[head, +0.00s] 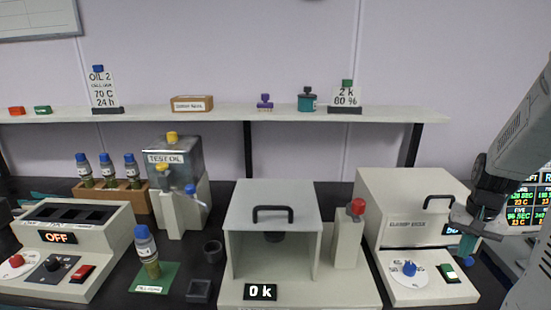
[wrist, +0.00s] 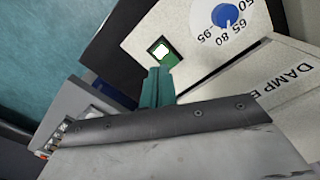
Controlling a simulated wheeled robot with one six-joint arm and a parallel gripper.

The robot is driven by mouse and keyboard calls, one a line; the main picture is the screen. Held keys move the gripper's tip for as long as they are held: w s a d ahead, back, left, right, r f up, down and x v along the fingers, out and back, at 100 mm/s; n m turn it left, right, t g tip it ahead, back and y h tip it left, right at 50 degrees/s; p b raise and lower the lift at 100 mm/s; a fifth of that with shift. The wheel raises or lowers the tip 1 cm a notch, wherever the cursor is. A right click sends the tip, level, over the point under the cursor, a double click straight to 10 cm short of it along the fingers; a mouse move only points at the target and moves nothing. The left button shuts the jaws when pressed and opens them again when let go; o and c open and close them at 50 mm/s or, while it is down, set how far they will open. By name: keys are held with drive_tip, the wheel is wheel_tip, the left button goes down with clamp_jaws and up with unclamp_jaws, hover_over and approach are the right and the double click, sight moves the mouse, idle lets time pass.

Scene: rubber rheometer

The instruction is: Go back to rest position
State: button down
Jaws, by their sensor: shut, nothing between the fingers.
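My gripper (head: 474,243) is at the right of the head view, in front of the right side of the white damp box (head: 415,195). Its teal fingers are together with nothing between them. In the wrist view the gripper (wrist: 158,82) points towards the box's front panel, just below a switch with a lit face (wrist: 159,50). A blue dial (wrist: 225,15) sits beyond it on the same panel. I cannot tell whether the fingertips touch the panel. In the head view the dial (head: 409,268) and the green and white switch (head: 449,273) are both visible.
A machine with a grey hood (head: 272,205) and a display reading "0 k" stands mid-bench. Left are a test oil tank (head: 172,170), a vial on a green mat (head: 165,277), a rack of vials (head: 112,195) and a heater reading "OFF" (head: 70,255). Screens (head: 527,205) stand far right.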

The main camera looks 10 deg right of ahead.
drive_tip(key=s+a+r+n, duration=0.3)
drive_tip(key=s+a+r, duration=0.1)
drive_tip(key=a, duration=0.6)
drive_tip(key=s+a+r+n+t, duration=0.1)
drive_tip(key=s+a+r+n, duration=0.2)
drive_tip(key=a+r, duration=0.3)
drive_tip(key=s+a+r+n, duration=0.2)
drive_tip(key=s+a+r, duration=0.3)
drive_tip(key=a, duration=0.9)
drive_tip(key=shift+s+a+r+n, duration=0.15)
drive_tip(key=shift+s+r+n, duration=0.15)
drive_tip(key=shift+n, duration=0.1)
